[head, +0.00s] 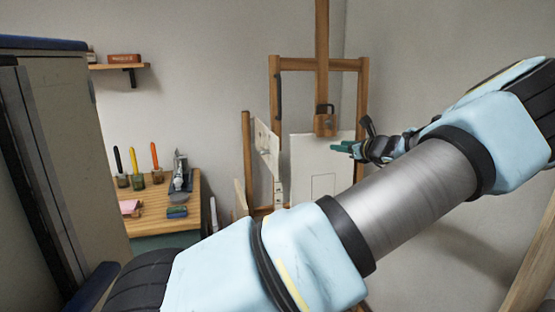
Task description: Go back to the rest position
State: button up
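My gripper (344,148) is in the middle right of the head view, at the end of my outstretched arm. Its dark teal fingers point left, in front of the upper right part of a white panel (305,165) on a wooden easel (275,100). The fingers are small and overlap in this view, so I cannot tell whether they are apart or whether they touch the panel. I see no object in them. My pale blue and metal arm crosses the lower right and hides the easel's lower part.
A wooden table (188,192) at the left holds several brushes in jars (139,180) and small items. A wall shelf (120,67) hangs above. A tall grey cabinet (70,140) stands close at the left. A wooden post (530,265) is at the lower right.

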jog(key=s+a+f+n+g+b, duration=0.1)
jog(key=s+a+f+n+g, duration=0.3)
jog(key=a, duration=0.4)
jog(key=s+a+f+n+g, duration=0.3)
jog(key=a+f+n, duration=0.2)
jog(key=a, duration=0.3)
jog(key=s+a+f+n+g+b, duration=0.1)
jog(key=s+a+f+n+g, duration=0.3)
jog(key=a, duration=0.4)
jog(key=s+a+n+g+h+b, duration=0.1)
jog(key=s+n+h, duration=0.2)
jog(key=s+n, duration=0.4)
jog(key=s+a+r+n+h, duration=0.1)
jog(key=s+a+n+h, duration=0.1)
jog(key=s+n, duration=0.6)
jog(key=s+h, duration=0.1)
jog(key=s, duration=0.4)
jog(key=shift+s+g+b, duration=0.35)
jog(key=shift+s+g, duration=0.05)
jog(key=shift+a, duration=0.1)
